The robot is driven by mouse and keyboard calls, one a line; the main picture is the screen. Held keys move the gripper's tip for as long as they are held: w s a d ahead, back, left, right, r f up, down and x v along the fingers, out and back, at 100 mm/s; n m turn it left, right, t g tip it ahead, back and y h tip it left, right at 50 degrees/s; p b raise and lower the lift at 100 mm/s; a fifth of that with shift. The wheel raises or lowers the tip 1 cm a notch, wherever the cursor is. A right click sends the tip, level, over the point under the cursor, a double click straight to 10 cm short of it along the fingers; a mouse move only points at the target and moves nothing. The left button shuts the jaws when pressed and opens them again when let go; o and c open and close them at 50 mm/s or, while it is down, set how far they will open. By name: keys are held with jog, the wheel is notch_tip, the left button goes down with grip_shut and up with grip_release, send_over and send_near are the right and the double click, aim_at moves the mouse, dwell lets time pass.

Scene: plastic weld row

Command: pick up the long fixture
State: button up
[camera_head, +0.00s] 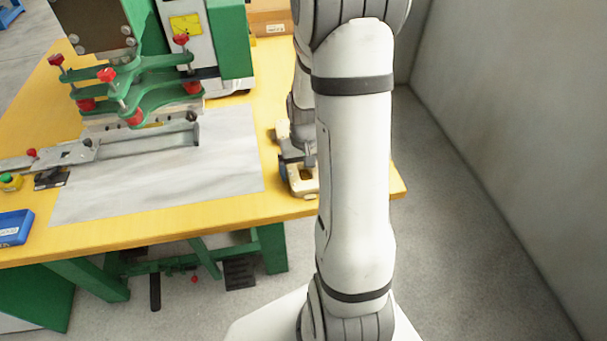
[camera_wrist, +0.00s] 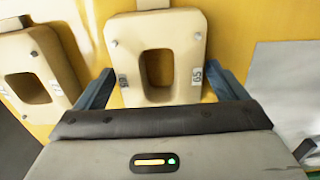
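A beige fixture block (camera_wrist: 155,28) with an oval opening and a small numbered label lies between the fingers of my gripper (camera_wrist: 160,72) in the wrist view. The gripper is open, with one blue-grey finger on each side and a narrow gap visible to the block. The near end of the block is hidden by the gripper body. A second, similar beige block (camera_wrist: 30,50) lies to its left. Which of the two is the long fixture I cannot tell for sure. In the head view a beige block (camera_head: 303,186) shows below the gripper at the table's right end, partly hidden by my arm.
The yellow table (camera_head: 235,208) carries a green welding machine (camera_head: 150,75) with red-knobbed clamps. A grey sheet (camera_head: 225,165) lies left of the blocks. A blue bin (camera_head: 14,228) stands at the left front. A wall (camera_head: 530,110) bounds the floor on the right.

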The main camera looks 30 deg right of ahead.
jog(key=c, duration=0.9)
jog(key=shift+r, duration=0.1)
